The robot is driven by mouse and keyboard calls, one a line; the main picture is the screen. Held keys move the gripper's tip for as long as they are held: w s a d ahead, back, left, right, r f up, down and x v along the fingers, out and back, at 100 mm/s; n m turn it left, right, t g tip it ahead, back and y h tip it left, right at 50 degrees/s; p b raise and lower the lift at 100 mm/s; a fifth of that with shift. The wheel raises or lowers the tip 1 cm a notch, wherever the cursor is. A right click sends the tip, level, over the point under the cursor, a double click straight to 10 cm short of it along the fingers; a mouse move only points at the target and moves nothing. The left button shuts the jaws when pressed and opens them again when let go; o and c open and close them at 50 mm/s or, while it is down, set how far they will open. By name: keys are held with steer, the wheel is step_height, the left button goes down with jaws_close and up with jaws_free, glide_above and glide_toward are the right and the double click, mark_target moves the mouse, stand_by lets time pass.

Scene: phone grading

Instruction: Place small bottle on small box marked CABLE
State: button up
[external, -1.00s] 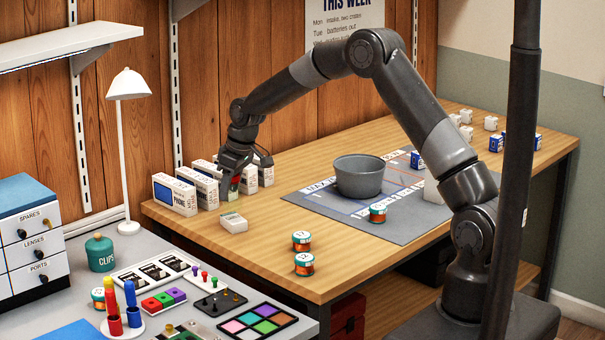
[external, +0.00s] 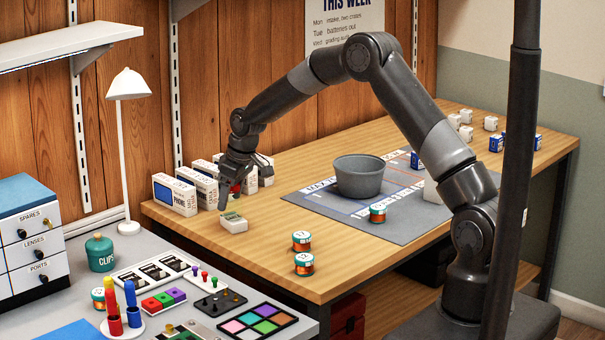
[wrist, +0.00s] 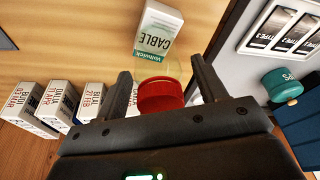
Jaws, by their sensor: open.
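The small box marked CABLE (external: 233,224) lies on the wooden table near its front left, white with a green mark; it also shows in the wrist view (wrist: 157,34), beyond my fingertips. A small bottle with a red cap (wrist: 160,95) and a see-through body is between my open fingers, with a gap beside the cap. In the external view its red cap (external: 236,188) shows just behind and above the box. My gripper (external: 237,195) points down around it. I cannot tell whether the bottle's base touches the table or the box.
White boxes, including one marked PHONE (external: 174,195), stand in a row behind left. A grey tub (external: 358,176) stands on the grey mat (external: 410,233) to the right. Two orange jars (external: 304,263) stand near the front edge. Clear table lies right of the box.

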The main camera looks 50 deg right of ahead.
steer(key=s+d+r, duration=0.1)
steer(key=s+r, duration=0.6)
steer(key=r, duration=0.4)
steer(key=s+d+r, duration=0.1)
steer(key=s+r, duration=0.5)
steer(key=r, duration=0.5)
steer(key=s+r+m+t+h, duration=0.15)
steer(key=s+r, duration=0.35)
steer(key=s, duration=0.7)
steer(key=s+d+f+m, duration=0.1)
steer(key=s, duration=1)
steer(key=s+d+f+m+t, duration=0.1)
steer(key=s+m, duration=0.1)
steer(key=s, duration=0.8)
steer(key=shift+s, duration=0.4)
steer(key=shift+d, duration=0.1)
